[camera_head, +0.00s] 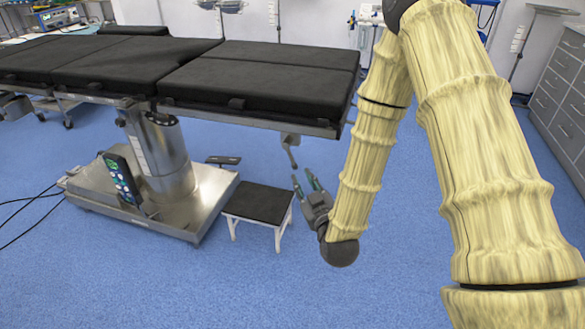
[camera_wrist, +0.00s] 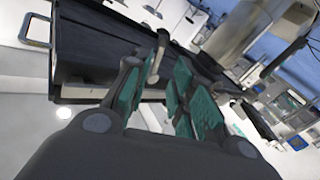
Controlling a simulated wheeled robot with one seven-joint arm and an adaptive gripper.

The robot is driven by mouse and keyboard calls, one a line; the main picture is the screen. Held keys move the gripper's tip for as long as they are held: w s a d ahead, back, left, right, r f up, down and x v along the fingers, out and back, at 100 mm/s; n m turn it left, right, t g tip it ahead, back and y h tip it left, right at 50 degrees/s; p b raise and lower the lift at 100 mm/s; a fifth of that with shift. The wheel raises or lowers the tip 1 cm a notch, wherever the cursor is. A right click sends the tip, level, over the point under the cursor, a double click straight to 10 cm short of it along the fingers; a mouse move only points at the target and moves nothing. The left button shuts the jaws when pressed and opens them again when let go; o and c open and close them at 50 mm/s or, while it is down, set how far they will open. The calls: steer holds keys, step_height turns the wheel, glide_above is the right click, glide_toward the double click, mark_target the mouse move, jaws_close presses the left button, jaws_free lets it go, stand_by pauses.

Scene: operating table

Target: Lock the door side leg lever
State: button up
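The operating table (camera_head: 260,55) has black pads and stands on a steel column. A small metal lever (camera_head: 291,150) hangs below the underside of the table's right-hand leg section. My gripper (camera_head: 305,179) is just below and slightly right of the lever, with its fingers apart and pointing up towards it. In the wrist view, the green-padded fingers of my gripper (camera_wrist: 158,98) are spread. A pale bent lever (camera_wrist: 157,57) shows beyond them, near the left finger. I cannot tell whether it touches that finger. Nothing is visibly held.
A low step stool (camera_head: 259,204) stands left of my gripper, below the table edge. The steel table base (camera_head: 195,220) carries a hand control (camera_head: 122,178). Grey drawers (camera_head: 560,85) stand at the far right. The blue floor (camera_head: 250,290) in front is clear.

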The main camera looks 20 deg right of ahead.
mark_target(293, 162)
steer(key=w, duration=1)
steer(key=shift+w+a, duration=0.15)
steer(key=shift+w, duration=0.2)
jaws_close()
